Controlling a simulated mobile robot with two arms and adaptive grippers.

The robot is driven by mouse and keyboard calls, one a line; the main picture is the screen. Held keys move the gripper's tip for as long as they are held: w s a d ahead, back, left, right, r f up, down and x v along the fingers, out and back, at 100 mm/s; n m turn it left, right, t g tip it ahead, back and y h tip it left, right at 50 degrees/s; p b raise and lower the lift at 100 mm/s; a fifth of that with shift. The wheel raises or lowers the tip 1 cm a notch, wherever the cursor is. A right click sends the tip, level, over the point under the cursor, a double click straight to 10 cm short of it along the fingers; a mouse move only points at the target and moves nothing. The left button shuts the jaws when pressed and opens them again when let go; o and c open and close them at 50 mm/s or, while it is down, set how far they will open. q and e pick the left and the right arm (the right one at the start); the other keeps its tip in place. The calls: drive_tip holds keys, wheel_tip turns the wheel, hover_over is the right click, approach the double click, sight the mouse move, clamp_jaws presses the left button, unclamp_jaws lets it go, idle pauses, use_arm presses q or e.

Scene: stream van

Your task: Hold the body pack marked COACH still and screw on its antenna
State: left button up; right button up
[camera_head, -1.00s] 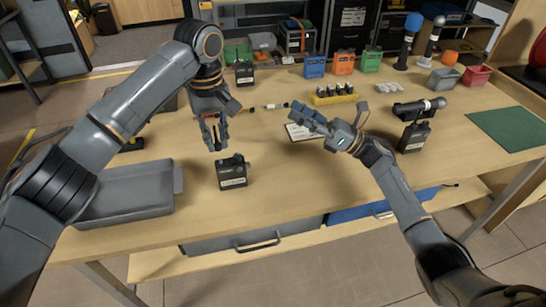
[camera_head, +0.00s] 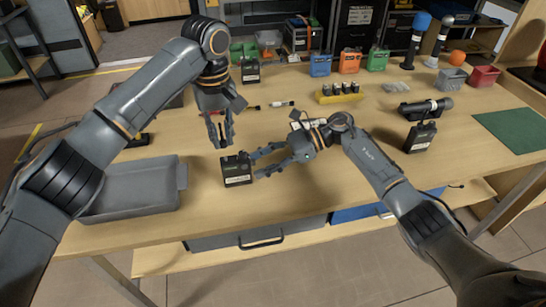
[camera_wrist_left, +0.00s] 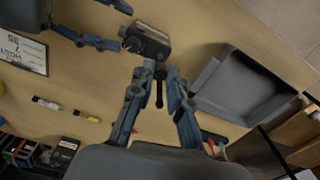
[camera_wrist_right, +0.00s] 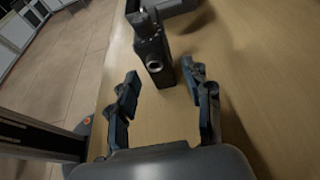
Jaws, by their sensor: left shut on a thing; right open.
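A black body pack (camera_head: 237,172) stands on the table, its white label too small to read. It also shows in the left wrist view (camera_wrist_left: 150,42) and the right wrist view (camera_wrist_right: 154,58). My right gripper (camera_head: 258,164) is open to the right of the pack, its fingertips just short of it. In the right wrist view (camera_wrist_right: 160,78) the pack is ahead between the fingers. My left gripper (camera_head: 221,143) points down above and behind the pack. In the left wrist view (camera_wrist_left: 160,72) it is shut on a thin black rod (camera_wrist_left: 159,95), which looks like the antenna.
A grey tray (camera_head: 182,180) lies left of the pack. Other packs stand at the right (camera_head: 419,138) and back (camera_head: 250,72). A yellow battery holder (camera_head: 340,98) and coloured bins (camera_head: 350,62) are behind. The table front right of the pack is clear.

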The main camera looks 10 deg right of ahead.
sight(243, 171)
drive_tip(key=shift+x, duration=2.8)
clamp_jaws()
use_arm(q)
drive_tip(key=shift+f, duration=0.15)
drive_tip(key=shift+f, duration=1)
use_arm(e)
drive_tip(key=c, duration=0.6)
unclamp_jaws()
clamp_jaws()
